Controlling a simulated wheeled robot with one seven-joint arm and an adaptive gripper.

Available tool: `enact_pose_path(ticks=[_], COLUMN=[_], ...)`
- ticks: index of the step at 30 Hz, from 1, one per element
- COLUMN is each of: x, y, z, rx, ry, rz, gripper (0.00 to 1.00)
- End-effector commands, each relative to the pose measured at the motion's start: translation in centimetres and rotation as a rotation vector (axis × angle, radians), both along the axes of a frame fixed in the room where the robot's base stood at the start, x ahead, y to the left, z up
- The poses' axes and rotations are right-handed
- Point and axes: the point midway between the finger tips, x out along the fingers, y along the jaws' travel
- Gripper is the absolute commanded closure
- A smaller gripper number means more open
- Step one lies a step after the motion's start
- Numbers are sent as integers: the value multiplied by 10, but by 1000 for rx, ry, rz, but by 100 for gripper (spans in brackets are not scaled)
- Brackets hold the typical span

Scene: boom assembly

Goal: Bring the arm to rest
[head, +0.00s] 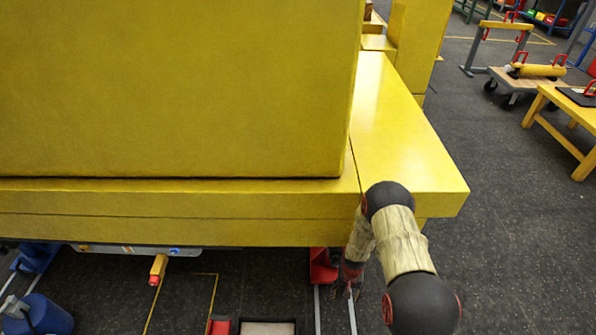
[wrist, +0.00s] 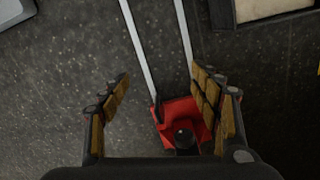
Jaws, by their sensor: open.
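My arm (head: 402,245) shows at the lower right in the head view, bent in front of the corner of a large yellow structure (head: 410,165). My gripper (wrist: 160,78) points down below the yellow edge. In the wrist view its two padded fingers stand wide apart, with nothing held between them. In the head view it is small and partly hidden by my arm. A red block with a black knob (wrist: 182,122) lies beneath, close to the right finger. I cannot tell the height gap between them.
Two pale rails (wrist: 140,45) run along the dark floor. A framed tray (head: 267,327) sits at the bottom. A blue container (head: 40,315) stands at lower left. A cart (head: 515,80) and a yellow bench (head: 565,115) stand at upper right. The floor right of my arm is clear.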

Motion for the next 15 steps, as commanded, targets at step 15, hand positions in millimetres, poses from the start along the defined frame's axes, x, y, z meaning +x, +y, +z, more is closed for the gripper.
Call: enact_pose_path(ticks=[15], x=[-32], y=[1], z=[241], rx=[16], ry=[100], rz=[135], gripper=[37])
